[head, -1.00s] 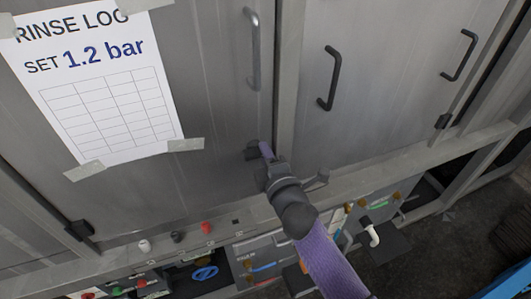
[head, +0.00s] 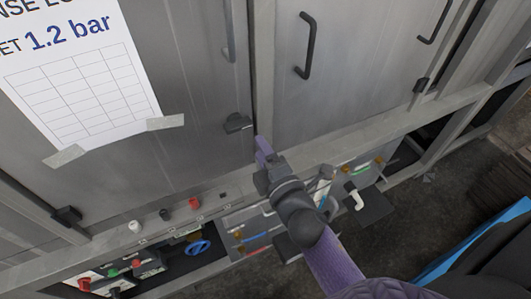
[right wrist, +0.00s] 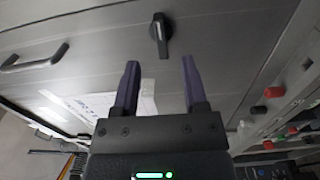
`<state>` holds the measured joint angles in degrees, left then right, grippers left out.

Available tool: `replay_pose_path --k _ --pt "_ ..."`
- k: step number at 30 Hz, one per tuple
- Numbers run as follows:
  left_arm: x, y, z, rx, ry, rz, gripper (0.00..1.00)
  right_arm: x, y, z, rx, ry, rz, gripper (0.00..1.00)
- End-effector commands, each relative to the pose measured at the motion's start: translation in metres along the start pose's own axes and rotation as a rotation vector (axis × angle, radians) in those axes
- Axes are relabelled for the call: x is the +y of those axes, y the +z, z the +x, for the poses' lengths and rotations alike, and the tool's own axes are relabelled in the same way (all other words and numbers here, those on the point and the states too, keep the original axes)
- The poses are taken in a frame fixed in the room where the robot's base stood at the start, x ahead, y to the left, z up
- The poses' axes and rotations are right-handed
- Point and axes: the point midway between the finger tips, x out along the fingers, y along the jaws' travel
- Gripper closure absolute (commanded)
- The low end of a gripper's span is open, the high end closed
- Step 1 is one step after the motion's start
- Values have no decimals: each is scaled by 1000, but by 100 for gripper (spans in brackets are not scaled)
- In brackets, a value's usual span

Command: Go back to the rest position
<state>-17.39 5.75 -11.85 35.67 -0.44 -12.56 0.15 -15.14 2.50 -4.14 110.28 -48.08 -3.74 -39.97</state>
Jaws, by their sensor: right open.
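My right gripper (head: 262,150) is in front of the metal cabinet, low by the seam between two doors. In the right wrist view its two purple fingers (right wrist: 160,85) are spread apart with nothing between them. A black turn latch (right wrist: 160,33) on the door shows beyond the fingertips. The same latch (head: 238,123) is just up and left of the gripper in the head view, apart from it. My left gripper is not in view.
The closed doors carry black handles (head: 305,46) and a taped rinse log sheet (head: 80,85). Dark floor and a blue object (head: 470,245) lie at lower right.

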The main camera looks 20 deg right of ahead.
Motion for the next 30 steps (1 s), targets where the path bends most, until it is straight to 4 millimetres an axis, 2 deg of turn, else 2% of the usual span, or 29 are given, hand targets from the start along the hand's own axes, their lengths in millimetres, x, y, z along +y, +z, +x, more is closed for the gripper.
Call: replay_pose_path --k 1,5,17,19,20,22,23,24,25,26,27,29,30 --pt "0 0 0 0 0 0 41 -1 0 -9 0 -2 1 44" --pt "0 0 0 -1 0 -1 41 -1 0 -20 0 0 0 44" --pt "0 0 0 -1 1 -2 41 0 0 -21 0 0 0 44" --pt "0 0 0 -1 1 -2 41 -9 0 -21 1 -24 22 44" --pt "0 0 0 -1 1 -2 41 -20 -1 -22 0 -53 50 44" --pt "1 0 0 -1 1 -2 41 -65 -2 -28 -10 -176 165 44" --pt "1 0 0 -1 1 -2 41 -91 -3 -35 -24 -251 234 44" --pt "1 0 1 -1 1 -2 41 -131 -4 -48 -55 -364 339 44" --pt "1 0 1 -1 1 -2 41 -160 -4 -61 -87 -451 418 44" --pt "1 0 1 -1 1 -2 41 -189 -4 -77 -129 -539 497 44" --pt "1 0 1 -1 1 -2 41 -224 -4 -102 -195 -652 594 44" --pt "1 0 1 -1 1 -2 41 -272 -1 -146 -321 -812 726 44" --pt "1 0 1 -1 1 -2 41 -298 2 -178 -417 -907 803 44"
